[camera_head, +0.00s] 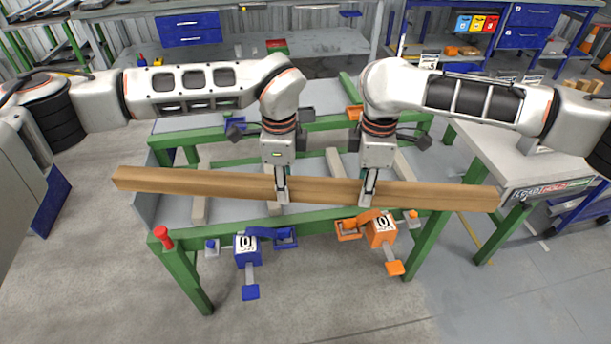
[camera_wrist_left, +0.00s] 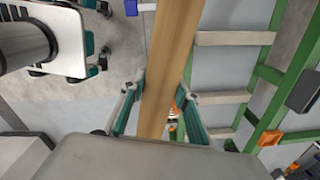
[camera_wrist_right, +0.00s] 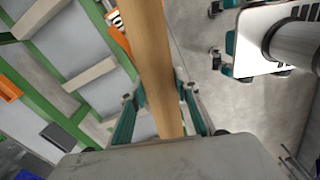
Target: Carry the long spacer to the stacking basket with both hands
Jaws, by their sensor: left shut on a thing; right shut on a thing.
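The long spacer (camera_head: 220,186) is a long wooden beam lying across the head view, nearly level from left to right. My left gripper (camera_head: 282,194) is shut on it left of its right half, near the middle. My right gripper (camera_head: 370,194) is shut on it further right. The spacer also runs between the fingers in the left wrist view (camera_wrist_left: 168,70) and in the right wrist view (camera_wrist_right: 155,60). It appears held above the front rail of the green-framed table. I cannot make out the stacking basket for certain.
The green-framed runout table (camera_head: 330,224) has grey panels and pale crossbars. A blue clamp (camera_head: 247,250) and an orange clamp (camera_head: 381,232) sit at its front edge, with a red knob (camera_head: 163,238) at the left corner. A grey side table (camera_head: 530,165) stands right. Floor in front is clear.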

